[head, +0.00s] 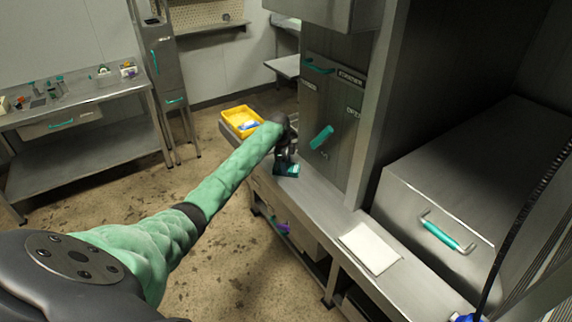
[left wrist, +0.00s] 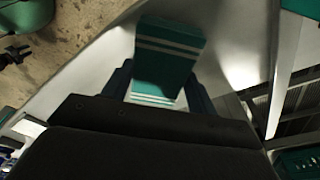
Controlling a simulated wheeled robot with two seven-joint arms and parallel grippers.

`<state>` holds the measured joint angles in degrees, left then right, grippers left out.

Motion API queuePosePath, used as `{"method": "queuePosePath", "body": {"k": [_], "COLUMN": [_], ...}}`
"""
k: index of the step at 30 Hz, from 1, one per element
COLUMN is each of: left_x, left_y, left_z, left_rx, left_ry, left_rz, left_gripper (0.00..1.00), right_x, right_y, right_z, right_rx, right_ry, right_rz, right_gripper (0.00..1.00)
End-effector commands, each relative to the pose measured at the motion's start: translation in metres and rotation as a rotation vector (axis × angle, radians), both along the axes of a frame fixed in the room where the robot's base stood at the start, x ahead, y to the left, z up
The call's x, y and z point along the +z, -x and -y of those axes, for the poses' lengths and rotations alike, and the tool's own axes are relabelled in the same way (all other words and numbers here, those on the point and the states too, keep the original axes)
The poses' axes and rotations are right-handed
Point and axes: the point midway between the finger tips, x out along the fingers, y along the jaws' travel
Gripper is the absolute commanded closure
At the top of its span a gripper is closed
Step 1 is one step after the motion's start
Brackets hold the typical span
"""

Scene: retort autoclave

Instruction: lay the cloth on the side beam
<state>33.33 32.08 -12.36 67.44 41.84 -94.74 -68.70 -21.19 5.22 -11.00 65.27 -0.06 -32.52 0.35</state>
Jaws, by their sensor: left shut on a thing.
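The cloth is a folded teal piece with white stripes (left wrist: 168,62); it also shows in the head view (head: 287,171). My left gripper (head: 285,157) is shut on it, with one dark finger on each side in the left wrist view. The cloth is at the far left part of a long grey steel ledge (head: 318,200), which looks like the side beam. I cannot tell whether the cloth touches the ledge or hangs just above it. My right gripper is not in view.
A steel panel with a teal lever (head: 321,137) rises right behind the gripper. A yellow tray (head: 256,127) stands just beyond it. A white sheet (head: 370,248) lies nearer on the ledge. A steel box with a teal handle (head: 441,235) stands at right.

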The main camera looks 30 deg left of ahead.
Motion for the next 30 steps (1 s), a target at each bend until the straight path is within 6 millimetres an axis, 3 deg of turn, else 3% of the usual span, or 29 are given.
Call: {"method": "queuePosePath", "body": {"k": [1,4,17,21,30], "left_x": [-0.001,-0.001,0.007,0.025,0.082], "left_y": [0.0,0.0,0.0,0.001,0.004], "left_z": [0.0,0.0,-0.001,-0.004,-0.012], "left_rx": [0.0,0.0,0.0,-0.001,-0.001], "left_ry": [0.0,0.0,0.0,-0.001,-0.001], "left_rz": [0.0,0.0,0.001,0.002,0.002], "left_gripper": [0.4,0.2,0.2,0.2,0.2], "right_x": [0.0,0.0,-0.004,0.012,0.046], "right_y": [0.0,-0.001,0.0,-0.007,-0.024], "right_z": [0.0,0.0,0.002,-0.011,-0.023], "right_rx": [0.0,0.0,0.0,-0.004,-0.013], "right_ry": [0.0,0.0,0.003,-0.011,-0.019], "right_rz": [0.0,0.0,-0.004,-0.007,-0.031], "right_gripper": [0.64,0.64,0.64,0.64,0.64]}}
